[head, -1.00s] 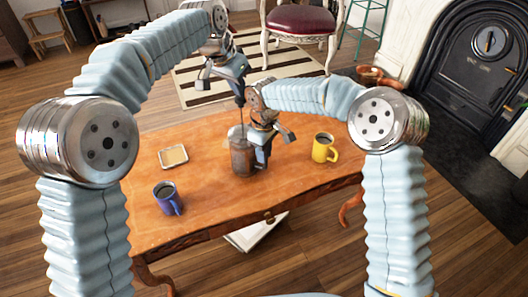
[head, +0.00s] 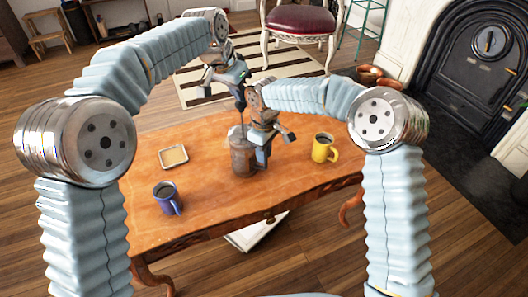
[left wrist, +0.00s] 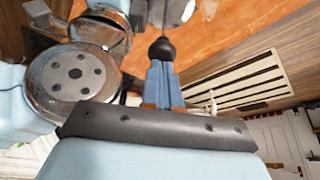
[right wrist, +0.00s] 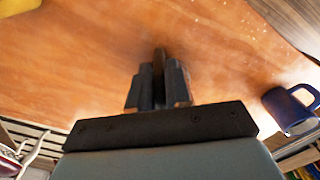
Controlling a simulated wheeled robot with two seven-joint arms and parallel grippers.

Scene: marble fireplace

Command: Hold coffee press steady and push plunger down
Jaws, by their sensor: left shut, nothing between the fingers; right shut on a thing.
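The coffee press (head: 242,160) stands upright on the wooden table, with its thin plunger rod rising out of the top. My left gripper (head: 240,103) is shut and empty, pointing down above the press at the rod's upper end. In the left wrist view, the black plunger knob (left wrist: 161,49) sits just past the shut left fingertips (left wrist: 161,66); I cannot tell whether they touch. My right gripper (head: 260,160) is beside the press. In the right wrist view, the right gripper (right wrist: 158,82) is shut on a narrow brown upright part, the press handle (right wrist: 159,60).
A yellow mug (head: 324,150) stands right of the press, and a blue mug (head: 166,196) stands at the front left. A small tray (head: 173,156) lies to the left. The table (head: 215,205) is bare in front of the press. A red-seated chair (head: 300,20) stands behind.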

